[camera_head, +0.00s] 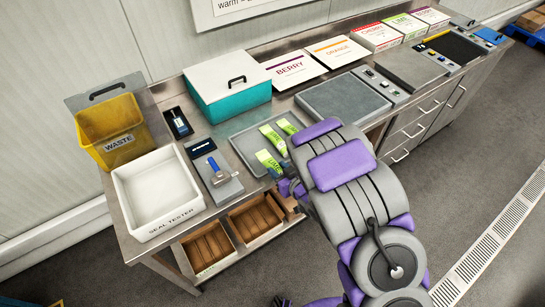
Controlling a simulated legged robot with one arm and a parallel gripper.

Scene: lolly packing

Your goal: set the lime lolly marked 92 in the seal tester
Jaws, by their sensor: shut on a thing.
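The seal tester (158,231) is a white open basin at the left front of the bench, and looks empty. Several lime lollies in green and white wrappers are by the grey tray (244,128). One lime lolly (268,161) is at the tray's front edge, close to my gripper; another (273,138) lies behind it on the tray. My gripper (286,184) is low at the bench's front edge, right of the seal tester, mostly hidden by my arm. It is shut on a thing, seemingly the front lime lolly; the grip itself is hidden. The number 92 is not readable.
A yellow waste bin (92,143) stands behind the seal tester. A grey device with a blue handle (217,180) lies between the seal tester and tray. A teal box with white lid (228,82) is behind. Wooden crates (256,217) sit below the bench top.

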